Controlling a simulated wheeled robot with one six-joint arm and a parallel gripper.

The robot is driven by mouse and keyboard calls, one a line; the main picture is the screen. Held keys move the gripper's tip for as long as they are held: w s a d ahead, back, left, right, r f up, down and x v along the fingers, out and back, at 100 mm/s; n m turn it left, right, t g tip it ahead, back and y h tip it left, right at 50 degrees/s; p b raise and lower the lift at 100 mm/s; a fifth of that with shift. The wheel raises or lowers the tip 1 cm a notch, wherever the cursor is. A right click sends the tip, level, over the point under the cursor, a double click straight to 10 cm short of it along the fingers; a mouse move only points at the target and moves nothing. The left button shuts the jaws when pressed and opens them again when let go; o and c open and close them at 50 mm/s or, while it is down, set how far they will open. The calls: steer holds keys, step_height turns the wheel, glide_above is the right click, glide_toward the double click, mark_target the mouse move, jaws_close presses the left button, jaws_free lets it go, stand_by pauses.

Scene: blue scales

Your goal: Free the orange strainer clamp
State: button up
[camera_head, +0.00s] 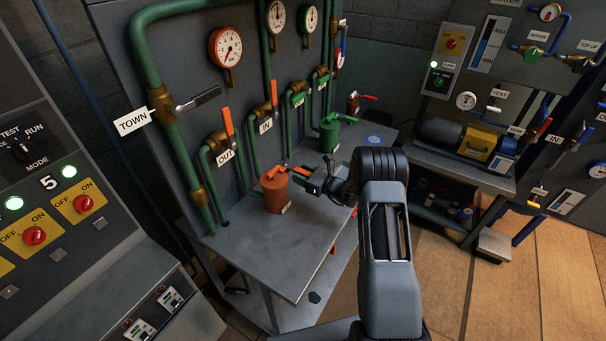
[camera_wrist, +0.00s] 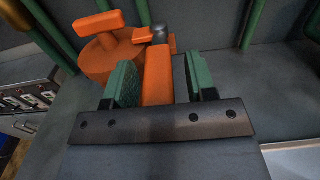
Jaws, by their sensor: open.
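The orange strainer (camera_head: 275,192) stands upright on the grey bench, below the OUT and IN valves. Its lid shows in the wrist view (camera_wrist: 106,60), with a T-shaped orange handle (camera_wrist: 98,23) on top. The orange clamp lever (camera_wrist: 158,76) reaches from a dark pivot (camera_wrist: 158,35) beside the lid towards me. My gripper (camera_wrist: 160,82) is open, with one green pad on each side of the lever. The left pad looks closer to it than the right. In the head view my gripper (camera_head: 303,178) is just right of the strainer top. The lever's near end is hidden behind the gripper body.
A green strainer (camera_head: 328,135) stands farther back on the bench (camera_head: 290,255). Green pipes (camera_head: 170,90) with orange-handled valves rise behind the strainers. The bench front is mostly clear. A yellow and grey pump (camera_head: 480,142) stands at the right.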

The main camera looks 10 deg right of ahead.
jaws_close()
stand_by(0.5)
steer(key=shift+d, duration=0.1)
